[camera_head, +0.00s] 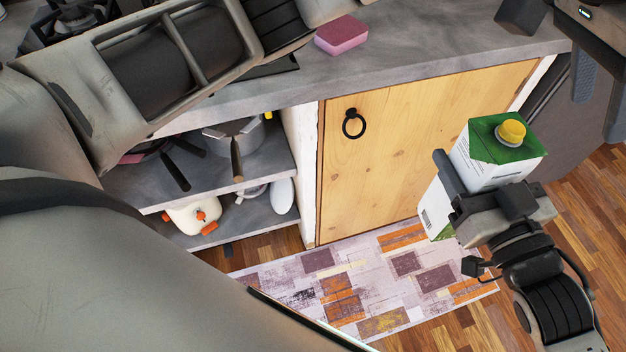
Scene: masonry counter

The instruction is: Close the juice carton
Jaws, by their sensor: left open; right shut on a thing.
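The juice carton (468,168) is white with a green top and tilts slightly, held above the floor at the right. A yellow cap (511,132) sits on its top; I cannot tell how tightly it is on. My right gripper (490,185) is shut on the carton's sides, with its wrist covering part of the near face. My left gripper (600,105) is open and empty at the upper right edge, above and to the right of the cap, apart from it. Part of it is cut off by the frame.
The grey counter (400,62) runs along the top, with a pink sponge (341,35) on it. Below are a wooden cabinet door (400,140) and open shelves with pans (232,130). A patterned rug (370,285) lies on the wooden floor.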

